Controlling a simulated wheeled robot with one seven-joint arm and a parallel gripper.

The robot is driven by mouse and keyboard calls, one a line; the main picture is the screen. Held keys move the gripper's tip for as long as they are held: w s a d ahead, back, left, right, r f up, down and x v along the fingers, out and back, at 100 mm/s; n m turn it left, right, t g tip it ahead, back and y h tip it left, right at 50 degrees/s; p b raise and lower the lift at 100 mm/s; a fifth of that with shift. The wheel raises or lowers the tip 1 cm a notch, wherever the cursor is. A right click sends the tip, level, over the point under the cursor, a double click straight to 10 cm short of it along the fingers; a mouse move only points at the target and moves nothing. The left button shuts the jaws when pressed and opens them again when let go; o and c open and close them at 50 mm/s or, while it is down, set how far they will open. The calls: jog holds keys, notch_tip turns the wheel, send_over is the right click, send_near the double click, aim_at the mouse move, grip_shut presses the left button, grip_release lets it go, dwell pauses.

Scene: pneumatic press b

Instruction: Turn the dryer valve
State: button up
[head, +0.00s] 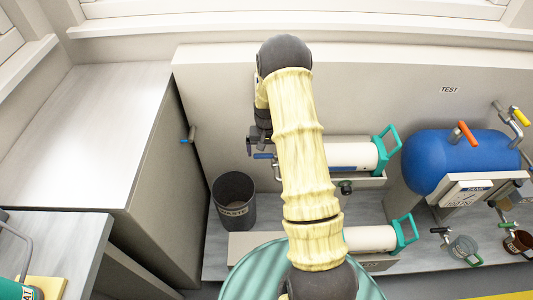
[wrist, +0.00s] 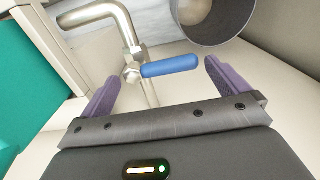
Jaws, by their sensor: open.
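A valve with a blue lever (wrist: 170,66) on a bent metal pipe (wrist: 124,25) shows in the wrist view. It is the likely dryer valve, though no label shows. The lever lies roughly across the gap between the two purple fingers of my gripper (wrist: 162,73). The fingers are open and spread to either side of it, with no clear contact. In the head view a blue lever (head: 262,156) shows just left of my arm, and it seems to be the same one. My arm hides much of the area around it, and the fingers cannot be made out there.
A dark waste bin (head: 234,198) stands left of my arm; it also shows in the wrist view (wrist: 212,18). Another small blue-handled valve (head: 186,140) is on the left cabinet side. White cylinders with teal handles (head: 388,148) and a blue tank (head: 455,160) are to the right.

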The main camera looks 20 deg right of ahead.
jog(key=shift+f, duration=0.6)
jog(key=c, duration=1.1)
jog(key=shift+c, duration=0.2)
